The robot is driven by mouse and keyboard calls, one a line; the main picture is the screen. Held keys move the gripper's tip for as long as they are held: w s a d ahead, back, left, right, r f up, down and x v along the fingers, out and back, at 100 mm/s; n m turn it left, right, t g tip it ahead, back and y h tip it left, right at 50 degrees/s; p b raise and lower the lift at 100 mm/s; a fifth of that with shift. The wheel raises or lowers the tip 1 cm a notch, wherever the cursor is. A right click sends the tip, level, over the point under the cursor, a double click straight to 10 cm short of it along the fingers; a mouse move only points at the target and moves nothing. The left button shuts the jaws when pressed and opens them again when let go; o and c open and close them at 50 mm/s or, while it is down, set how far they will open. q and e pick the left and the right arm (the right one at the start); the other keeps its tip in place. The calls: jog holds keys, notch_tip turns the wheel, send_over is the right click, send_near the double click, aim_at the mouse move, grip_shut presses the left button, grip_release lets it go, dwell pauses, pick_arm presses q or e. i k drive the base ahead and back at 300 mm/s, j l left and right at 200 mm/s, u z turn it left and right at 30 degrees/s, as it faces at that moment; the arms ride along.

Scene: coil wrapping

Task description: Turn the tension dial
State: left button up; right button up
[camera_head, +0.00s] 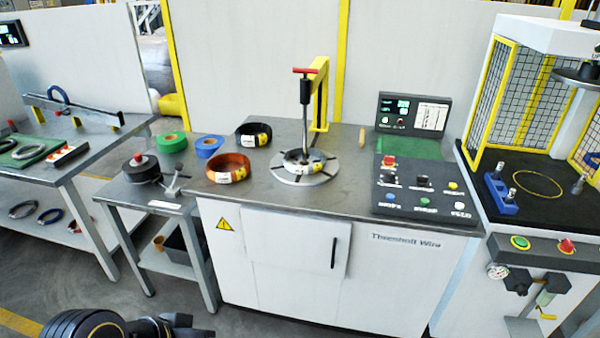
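The control panel (425,190) is on the right part of the grey bench. It carries small black knobs, one on the left (388,180) and one in the middle (422,182); their labels are too small to read, so I cannot tell which is the tension dial. A red button (389,161) sits above them, a yellow one to their right, and blue, green and white buttons along the front. Part of my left arm (100,326) shows at the bottom left, far from the panel; its fingers cannot be made out. My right gripper is out of view.
A display (412,113) stands behind the panel. A round wrapping plate (304,170) with a coil and a red-topped post is left of it. Orange (228,168) and black (254,134) coils and green (172,142) and blue (209,146) rolls lie further left. A yellow-framed cage stands right.

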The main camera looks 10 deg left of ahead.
aim_at(389, 175)
jog(key=i+l+u, duration=0.1)
jog(key=i+u, duration=0.35)
jog(key=i, duration=1.05)
